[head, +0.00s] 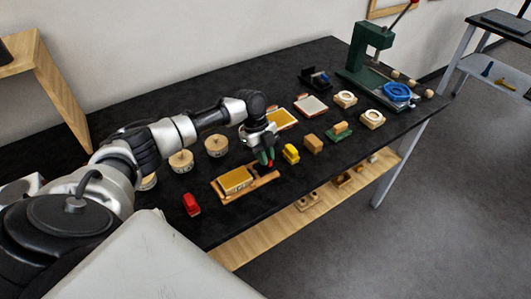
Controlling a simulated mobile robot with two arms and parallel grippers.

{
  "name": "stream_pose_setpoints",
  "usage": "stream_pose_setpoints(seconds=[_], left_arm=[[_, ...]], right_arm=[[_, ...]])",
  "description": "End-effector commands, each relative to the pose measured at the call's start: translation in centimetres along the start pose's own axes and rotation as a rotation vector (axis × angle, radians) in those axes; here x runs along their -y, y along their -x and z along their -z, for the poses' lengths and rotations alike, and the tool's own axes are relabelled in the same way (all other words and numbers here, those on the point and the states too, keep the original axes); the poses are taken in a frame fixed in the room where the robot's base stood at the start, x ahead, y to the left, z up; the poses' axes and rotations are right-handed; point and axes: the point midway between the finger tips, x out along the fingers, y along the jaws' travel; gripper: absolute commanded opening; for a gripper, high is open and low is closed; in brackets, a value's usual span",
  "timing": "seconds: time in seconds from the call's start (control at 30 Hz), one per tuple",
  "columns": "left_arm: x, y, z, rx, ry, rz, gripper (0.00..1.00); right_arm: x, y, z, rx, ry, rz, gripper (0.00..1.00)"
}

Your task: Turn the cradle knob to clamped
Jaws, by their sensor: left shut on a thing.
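A wooden cradle (262,181) lies on the black table, with a gold-yellow block (235,180) resting in it. My left gripper (266,159) reaches down at the cradle's far right end, with green and red showing at its tips. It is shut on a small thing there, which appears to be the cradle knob. The fingers mostly hide the knob, so I cannot read its setting. My right gripper is not in view.
A red block (191,204) lies left of the cradle; a yellow block (291,153) and a tan block (313,143) lie to its right. Round wooden pieces (217,145) sit behind. A green press (367,50) stands at the far right. The table's front edge is close to the cradle.

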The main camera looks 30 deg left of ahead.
Motion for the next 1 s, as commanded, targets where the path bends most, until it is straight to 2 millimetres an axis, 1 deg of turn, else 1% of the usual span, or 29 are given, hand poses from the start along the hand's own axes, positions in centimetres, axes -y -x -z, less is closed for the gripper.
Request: stream_pose_setpoints(seconds=[0.03,0.57,1.0], left_arm=[[-0.1,0.2,0.2,-0.002,0.031,0.011,0.00],[-0.2,0.3,0.3,-0.003,0.485,0.200,0.00],[-0.3,0.4,0.4,-0.002,0.870,0.360,0.00]], right_arm=[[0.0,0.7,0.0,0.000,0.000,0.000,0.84],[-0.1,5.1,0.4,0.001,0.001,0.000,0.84],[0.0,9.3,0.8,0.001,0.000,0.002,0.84]])
